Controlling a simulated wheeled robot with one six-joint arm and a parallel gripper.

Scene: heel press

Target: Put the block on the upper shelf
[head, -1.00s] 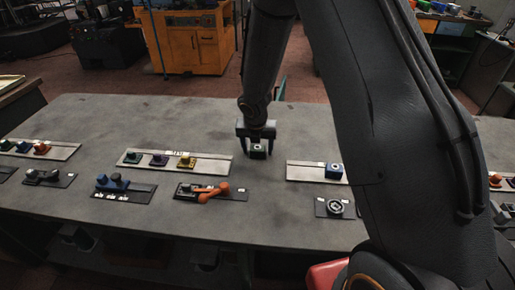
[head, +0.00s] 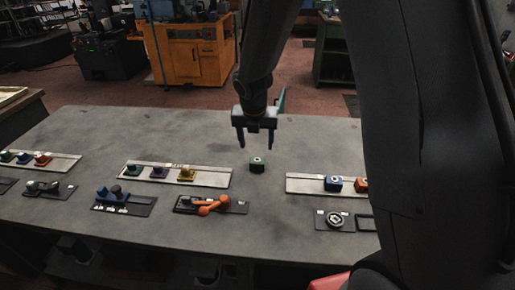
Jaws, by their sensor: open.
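A small dark green block (head: 257,165) with a pale mark on top stands alone on the grey table (head: 200,125), between two pale strips. My gripper (head: 255,146) is open and empty above the block, with its fingers pointing down and clear of it. The task does not say which block is meant. I see no upper shelf in this view.
The left strip (head: 63,163) holds more blocks. My arm hides the table's right side. The table behind the block is clear.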

